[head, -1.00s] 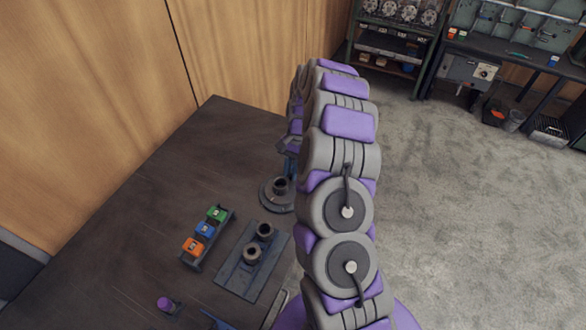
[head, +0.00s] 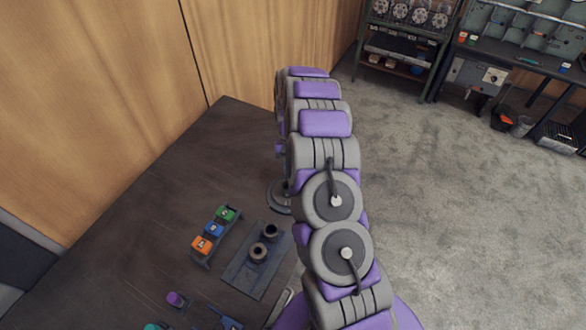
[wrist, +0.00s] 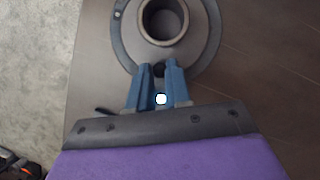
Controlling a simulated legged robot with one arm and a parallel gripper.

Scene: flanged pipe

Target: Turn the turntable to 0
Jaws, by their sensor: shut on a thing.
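The turntable (wrist: 207,55) is a grey round disc with an upright open pipe stub (wrist: 166,20) at its middle. In the head view the turntable (head: 279,197) is partly hidden behind my arm. In the wrist view my gripper (wrist: 160,72) is at the disc's near rim, its blue fingers close together around a small dark knob (wrist: 159,71). The fingers hide most of this knob. I cannot read any scale mark on the turntable. The head view does not show the fingertips.
A rack with green, blue and orange blocks (head: 213,230) stands on the dark table (head: 150,210). Beside it is a plate with two short cylinders (head: 240,270). A purple-topped piece (head: 176,299) is near the front. A wooden wall (head: 100,100) rises behind.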

